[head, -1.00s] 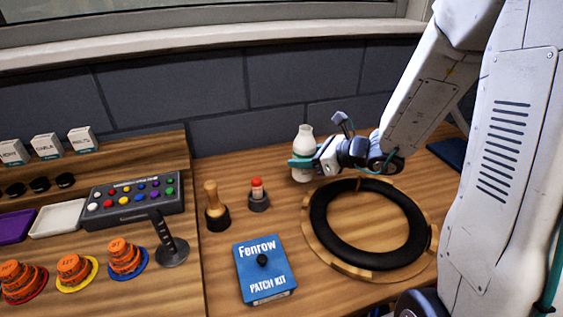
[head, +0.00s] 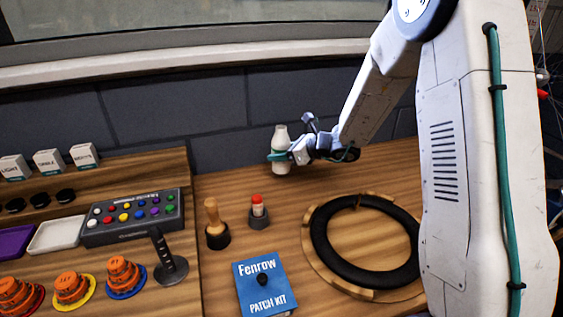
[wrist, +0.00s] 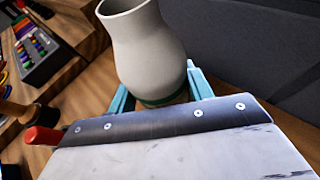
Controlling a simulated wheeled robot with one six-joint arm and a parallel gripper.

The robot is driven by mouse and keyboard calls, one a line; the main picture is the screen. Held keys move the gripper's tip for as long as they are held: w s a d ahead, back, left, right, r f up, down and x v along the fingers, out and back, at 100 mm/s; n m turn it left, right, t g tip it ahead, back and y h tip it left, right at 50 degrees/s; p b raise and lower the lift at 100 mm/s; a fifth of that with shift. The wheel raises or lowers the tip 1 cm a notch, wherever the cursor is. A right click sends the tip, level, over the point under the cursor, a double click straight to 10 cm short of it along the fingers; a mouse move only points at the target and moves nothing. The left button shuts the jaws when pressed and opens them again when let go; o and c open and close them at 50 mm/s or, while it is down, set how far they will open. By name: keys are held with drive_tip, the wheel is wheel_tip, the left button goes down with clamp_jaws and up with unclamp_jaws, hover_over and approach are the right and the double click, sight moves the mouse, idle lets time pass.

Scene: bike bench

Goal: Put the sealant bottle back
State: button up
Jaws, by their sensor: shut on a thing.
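The sealant bottle (head: 280,148) is white with a narrowed neck. My gripper (head: 279,156) is shut around its body and holds it upright near the back wall, left of my arm. In the wrist view the bottle (wrist: 146,45) stands between the teal fingers (wrist: 160,95), with a green band low on it. The bottle's base shows in the head view, but I cannot tell its exact height over the bench.
A red-capped item in a dark holder (head: 259,213) and a wooden-handled tool in a dark cup (head: 214,230) stand in front. The blue patch kit (head: 262,283) and a black tyre on a wooden ring (head: 321,250) are nearer. A button box (head: 130,228) is left.

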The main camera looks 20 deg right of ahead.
drive_tip(key=shift+f, duration=1.65)
drive_tip(key=shift+f, duration=0.1)
drive_tip(key=o, duration=1.1)
